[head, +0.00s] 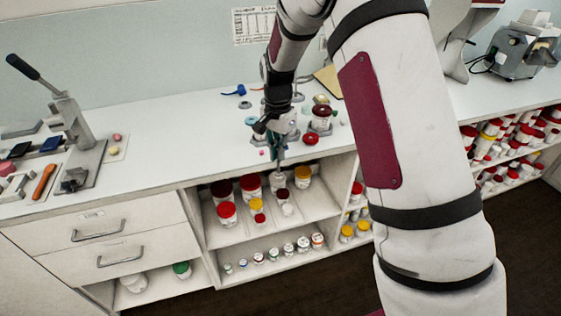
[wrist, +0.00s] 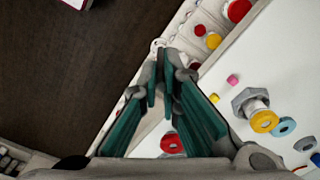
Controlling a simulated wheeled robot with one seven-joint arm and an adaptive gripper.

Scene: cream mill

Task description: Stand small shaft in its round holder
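My gripper (head: 275,149) hangs at the front edge of the white counter, pointing down, its teal fingers close together. In the wrist view the fingers (wrist: 160,83) converge on a slim pale-grey piece with a rounded end (wrist: 158,44), which looks like the small shaft. In the head view a thin grey rod, the shaft (head: 281,161), sticks down below the fingertips in front of the open shelf. A grey hexagonal piece with a pale cylinder (wrist: 249,101) lies on the counter right of the fingers in the wrist view. I cannot tell which piece is the round holder.
A yellow ring (wrist: 264,121), a blue ring (wrist: 284,127) and a pink piece (wrist: 233,79) are on the counter (head: 190,128). Red- and yellow-lidded jars (head: 251,183) fill the shelf below. A lever press (head: 75,135) stands at left, with clear counter between.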

